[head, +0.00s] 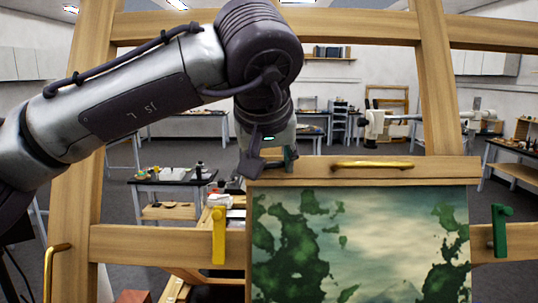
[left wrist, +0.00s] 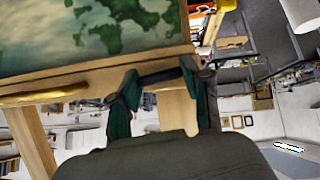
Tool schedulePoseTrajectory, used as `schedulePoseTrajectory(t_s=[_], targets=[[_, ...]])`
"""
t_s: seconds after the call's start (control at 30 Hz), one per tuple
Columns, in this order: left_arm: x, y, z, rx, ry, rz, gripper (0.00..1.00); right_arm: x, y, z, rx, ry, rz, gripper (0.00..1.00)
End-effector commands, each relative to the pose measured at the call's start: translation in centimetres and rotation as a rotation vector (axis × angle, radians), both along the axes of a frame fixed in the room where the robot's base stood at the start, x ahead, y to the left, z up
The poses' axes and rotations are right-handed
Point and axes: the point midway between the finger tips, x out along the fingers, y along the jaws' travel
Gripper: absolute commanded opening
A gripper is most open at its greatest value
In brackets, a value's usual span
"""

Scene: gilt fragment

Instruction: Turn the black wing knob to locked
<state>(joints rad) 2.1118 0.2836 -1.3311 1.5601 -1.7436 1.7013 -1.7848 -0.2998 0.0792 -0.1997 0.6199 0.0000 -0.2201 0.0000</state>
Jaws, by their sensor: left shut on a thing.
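The black wing knob (left wrist: 161,77) shows in the left wrist view as a short dark bar at the edge of the wooden frame beside the painting (left wrist: 90,25). My left gripper (left wrist: 160,84) is shut on it, with a green-padded finger at each end of the bar. In the head view my left gripper (head: 268,163) reaches down to the top left corner of the painting (head: 365,245). There the gripper hides the knob. I cannot read any locked mark or the knob's exact angle. My right gripper is in neither view.
A wooden easel frame (head: 435,80) surrounds the painting. A brass handle (head: 372,165) lies on the top rail. A yellow clip (head: 219,235) stands left of the painting and a green clip (head: 500,228) right of it. Another brass handle (head: 50,268) is at lower left. Workbenches stand behind.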

Motion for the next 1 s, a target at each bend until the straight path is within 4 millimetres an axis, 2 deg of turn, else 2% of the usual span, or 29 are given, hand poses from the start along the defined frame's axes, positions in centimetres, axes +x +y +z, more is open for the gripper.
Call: schedulePoseTrajectory(t_s=[0.33, 0.83, 0.87, 1.0], targets=[[0.00, -0.11, -0.19, 0.118, 0.003, -0.053, 0.13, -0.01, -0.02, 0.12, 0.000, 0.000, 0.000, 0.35], [-0.02, -0.11, -0.25, 0.135, 0.004, -0.060, 0.13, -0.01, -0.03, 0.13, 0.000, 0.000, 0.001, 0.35], [-0.02, -0.11, -0.25, 0.135, 0.004, -0.060, 0.49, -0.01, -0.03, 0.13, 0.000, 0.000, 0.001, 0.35], [-0.01, -0.10, -0.20, 0.133, 0.003, -0.059, 0.73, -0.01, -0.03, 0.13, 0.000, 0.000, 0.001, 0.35]])
